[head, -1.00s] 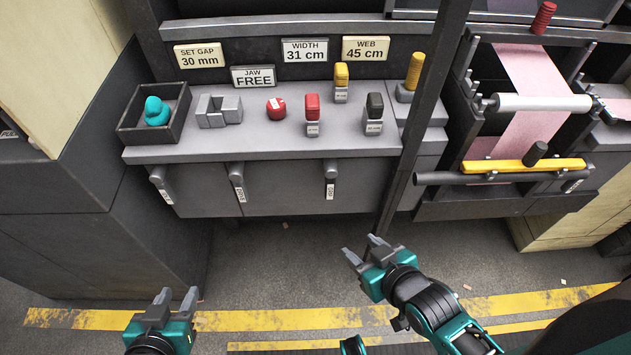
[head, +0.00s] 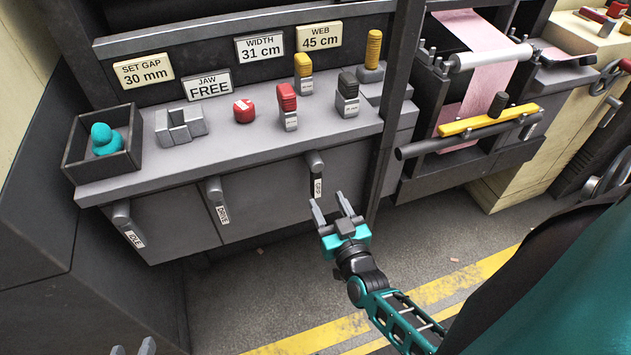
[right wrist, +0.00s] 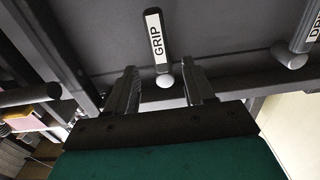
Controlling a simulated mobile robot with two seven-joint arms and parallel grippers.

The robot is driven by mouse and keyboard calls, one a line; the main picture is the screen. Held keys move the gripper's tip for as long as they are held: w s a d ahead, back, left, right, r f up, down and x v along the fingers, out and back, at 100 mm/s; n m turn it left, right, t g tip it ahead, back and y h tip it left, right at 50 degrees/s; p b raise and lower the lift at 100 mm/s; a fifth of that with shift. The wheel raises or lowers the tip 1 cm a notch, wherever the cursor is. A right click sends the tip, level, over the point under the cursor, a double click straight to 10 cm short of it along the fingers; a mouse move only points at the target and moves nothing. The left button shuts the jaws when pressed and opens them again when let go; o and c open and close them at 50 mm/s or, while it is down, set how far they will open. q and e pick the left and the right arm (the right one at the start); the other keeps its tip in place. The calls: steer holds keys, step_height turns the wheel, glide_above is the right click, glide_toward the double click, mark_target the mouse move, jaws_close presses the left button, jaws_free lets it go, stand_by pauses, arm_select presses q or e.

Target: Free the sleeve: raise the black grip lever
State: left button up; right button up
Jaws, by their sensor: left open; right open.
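The dark grip lever (head: 315,165) hangs down on the front of the grey console, with a white "GRIP" label. My right gripper (head: 329,203) is open and empty, just below and in front of this lever. In the right wrist view its two fingers stand either side of the lever's end, and contact cannot be told. My left gripper (head: 132,349) is open at the bottom left edge, mostly out of frame. I cannot make out which part is the sleeve.
Levers labelled "IDLE" (head: 122,215) and "DRIVE" (head: 214,190) hang left of the grip lever. A dark post (head: 392,110) stands close on its right. Red, yellow and black handles stand on the console top. A sign (head: 208,86) reads "JAW FREE".

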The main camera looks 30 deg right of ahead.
mark_target(318, 184)
steer(key=b+x, duration=0.1)
steer(key=x, duration=0.7)
steer(key=shift+w, duration=0.1)
jaws_close()
stand_by(0.4)
